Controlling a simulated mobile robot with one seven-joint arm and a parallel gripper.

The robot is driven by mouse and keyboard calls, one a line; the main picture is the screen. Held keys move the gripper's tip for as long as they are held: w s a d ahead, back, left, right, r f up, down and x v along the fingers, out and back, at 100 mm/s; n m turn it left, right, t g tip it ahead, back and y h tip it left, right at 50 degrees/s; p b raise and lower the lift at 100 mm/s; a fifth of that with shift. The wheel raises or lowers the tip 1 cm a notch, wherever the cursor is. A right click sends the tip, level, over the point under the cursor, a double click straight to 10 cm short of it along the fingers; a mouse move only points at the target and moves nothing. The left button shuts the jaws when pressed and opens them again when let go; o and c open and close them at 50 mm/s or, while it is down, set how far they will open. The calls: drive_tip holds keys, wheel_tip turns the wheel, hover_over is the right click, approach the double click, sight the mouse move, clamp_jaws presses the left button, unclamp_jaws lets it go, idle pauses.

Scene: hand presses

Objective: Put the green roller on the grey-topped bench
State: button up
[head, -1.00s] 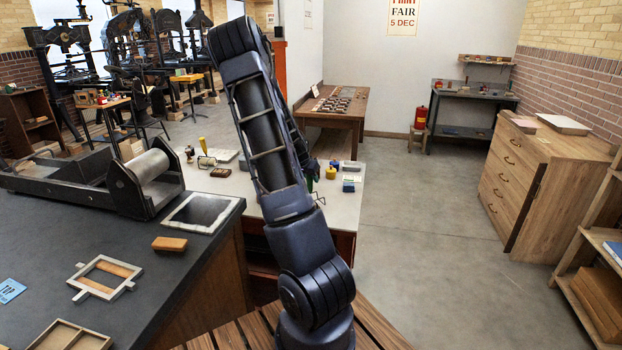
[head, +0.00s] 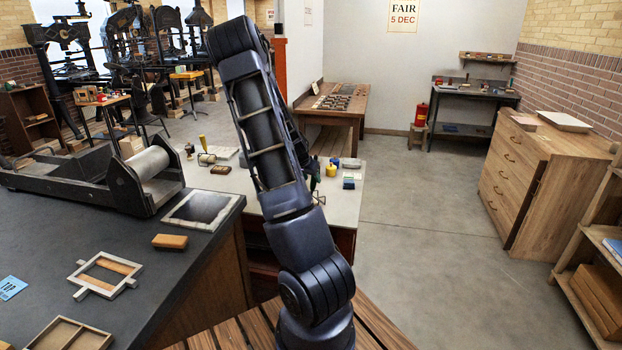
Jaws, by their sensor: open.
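A green-handled roller (head: 316,171) stands on the pale-topped bench (head: 345,208) beyond my arm. Its handle points up and a thin dark frame shows below; the rest is hidden behind my arm. A wide bench (head: 130,260) with a dark grey top fills the left front. A smaller dark grey bench (head: 470,93) stands against the far wall. My arm rises through the middle of the view and bends at the top.
A yellow-handled roller (head: 205,153) stands on the pale bench, left of my arm. A yellow pot (head: 331,170) and small blue blocks lie right of it. The dark bench holds a press bed with a cylinder (head: 152,163). Open floor (head: 430,220) lies to the right.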

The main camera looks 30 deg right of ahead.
drive_tip(key=shift+r, duration=0.1)
drive_tip(key=shift+w+r, duration=0.1)
drive_tip(key=shift+r, duration=0.5)
drive_tip(key=v, duration=1.2)
drive_tip(key=s+a+r+n+y, duration=0.2)
drive_tip(key=s+a+r+n, duration=0.2)
drive_tip(key=s+a, duration=0.5)
drive_tip(key=s+a+r+n+t+y, duration=0.1)
drive_tip(key=s+a+r+n, duration=0.3)
drive_tip(key=s+a, duration=0.6)
drive_tip(key=s+a+r+n+t+y, duration=0.1)
drive_tip(key=s+a+r+n, duration=0.3)
drive_tip(key=s+a+r, duration=0.4)
drive_tip(key=s+a+y, duration=0.1)
drive_tip(key=s, duration=0.2)
drive_tip(key=shift+s+a+y, duration=0.3)
drive_tip(key=shift+s+y, duration=0.1)
